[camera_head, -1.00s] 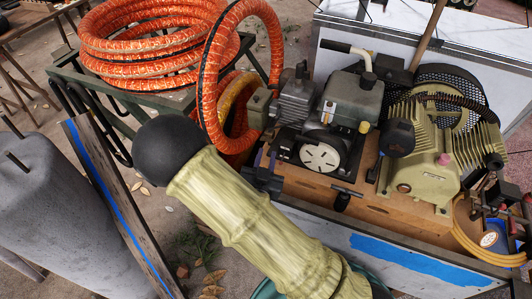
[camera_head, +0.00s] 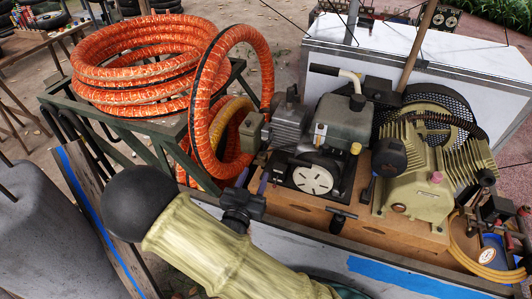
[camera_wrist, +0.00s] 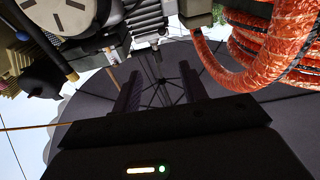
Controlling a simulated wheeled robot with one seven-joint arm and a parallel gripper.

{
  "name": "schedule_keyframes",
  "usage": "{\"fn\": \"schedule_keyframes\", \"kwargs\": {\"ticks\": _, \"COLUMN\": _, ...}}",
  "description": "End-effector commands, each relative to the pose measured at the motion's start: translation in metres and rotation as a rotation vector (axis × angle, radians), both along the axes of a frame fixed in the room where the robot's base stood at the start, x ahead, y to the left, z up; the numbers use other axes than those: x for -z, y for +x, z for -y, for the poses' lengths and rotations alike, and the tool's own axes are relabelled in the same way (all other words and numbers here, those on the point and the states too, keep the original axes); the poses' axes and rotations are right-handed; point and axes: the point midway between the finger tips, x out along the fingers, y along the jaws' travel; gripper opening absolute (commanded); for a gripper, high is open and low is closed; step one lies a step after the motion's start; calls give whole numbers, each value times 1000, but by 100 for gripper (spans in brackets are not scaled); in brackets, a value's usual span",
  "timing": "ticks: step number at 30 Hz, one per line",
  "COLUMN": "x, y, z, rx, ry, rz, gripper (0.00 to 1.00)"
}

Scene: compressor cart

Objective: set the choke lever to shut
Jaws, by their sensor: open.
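The grey engine (camera_head: 345,112) stands on the cart's wooden deck, with a white slotted disc (camera_head: 313,179) on its front. A small pale lever-like part with an orange mark (camera_head: 320,132) and a yellow knob (camera_head: 355,148) sit above the disc. I cannot tell which part is the choke lever. My gripper (camera_head: 252,181) is left of the disc, by the deck's left end, open and empty. In the wrist view its two fingers (camera_wrist: 160,88) stand apart with nothing between them. Part of the disc (camera_wrist: 50,15) and a yellow-tipped part (camera_wrist: 72,77) show at upper left there.
A tan compressor (camera_head: 425,185) stands right of the engine. A black T-handle (camera_head: 340,217) is at the deck's front. Orange hose (camera_head: 232,90) hangs close behind and left of my gripper. The grey cart wall (camera_head: 310,240) runs along the front.

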Motion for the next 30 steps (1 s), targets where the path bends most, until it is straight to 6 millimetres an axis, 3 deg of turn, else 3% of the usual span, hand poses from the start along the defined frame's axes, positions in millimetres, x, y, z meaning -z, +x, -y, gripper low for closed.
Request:
{"fn": "schedule_keyframes", "kwargs": {"ticks": 6, "x": 7, "y": 7, "z": -30, "rx": 154, "ry": -98, "rz": -70, "gripper": 43}}
{"fn": "schedule_keyframes", "kwargs": {"ticks": 12, "x": 7, "y": 7, "z": -48, "rx": 206, "ry": -128, "rz": -150, "gripper": 43}}
{"fn": "schedule_keyframes", "kwargs": {"ticks": 24, "x": 6, "y": 9, "z": -46, "rx": 212, "ry": -135, "rz": -158, "gripper": 43}}
{"fn": "schedule_keyframes", "kwargs": {"ticks": 30, "x": 5, "y": 24, "z": -37, "rx": 214, "ry": -134, "rz": -156, "gripper": 43}}
